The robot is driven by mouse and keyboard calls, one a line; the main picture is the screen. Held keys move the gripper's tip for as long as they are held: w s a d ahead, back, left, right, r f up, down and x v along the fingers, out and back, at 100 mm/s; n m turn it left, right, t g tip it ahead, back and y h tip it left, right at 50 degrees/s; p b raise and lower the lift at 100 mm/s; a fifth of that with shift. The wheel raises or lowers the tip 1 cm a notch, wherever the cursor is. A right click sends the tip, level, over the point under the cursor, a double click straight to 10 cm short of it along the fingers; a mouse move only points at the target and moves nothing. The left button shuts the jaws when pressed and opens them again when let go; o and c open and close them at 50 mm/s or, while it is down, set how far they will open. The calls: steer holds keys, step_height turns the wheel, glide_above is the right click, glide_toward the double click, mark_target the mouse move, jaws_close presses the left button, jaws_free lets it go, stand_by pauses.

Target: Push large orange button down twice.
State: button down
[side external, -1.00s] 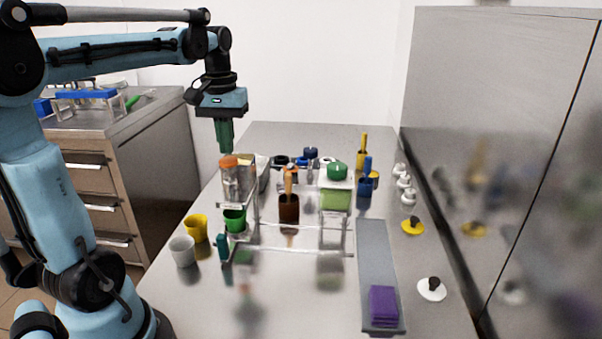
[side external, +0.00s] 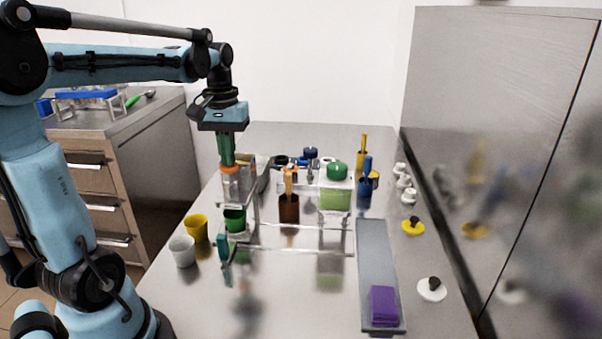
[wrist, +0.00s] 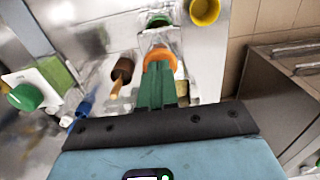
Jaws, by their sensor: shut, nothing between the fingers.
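The large orange button (side external: 229,169) tops a clear dispenser-like unit on the left of the steel table. It also shows as an orange disc in the wrist view (wrist: 161,56). My gripper (side external: 228,164) points straight down with its green fingers shut and empty. The fingertips are at the top of the button and appear to touch it. In the wrist view the fingers (wrist: 157,70) cover the middle of the orange disc, so the exact contact is hidden.
A green cup (side external: 235,220) stands in front of the button unit, with a yellow cup (side external: 196,228) and a white cup (side external: 183,251) to its left. A clear rack with a brown container (side external: 289,208) and green-lidded box (side external: 337,172) stands right.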

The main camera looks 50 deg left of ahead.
steer(key=shift+f, duration=0.35)
stand_by(0.3)
steer(key=shift+f, duration=0.15)
steer(key=shift+r, duration=1.9)
steer(key=shift+f, duration=0.15)
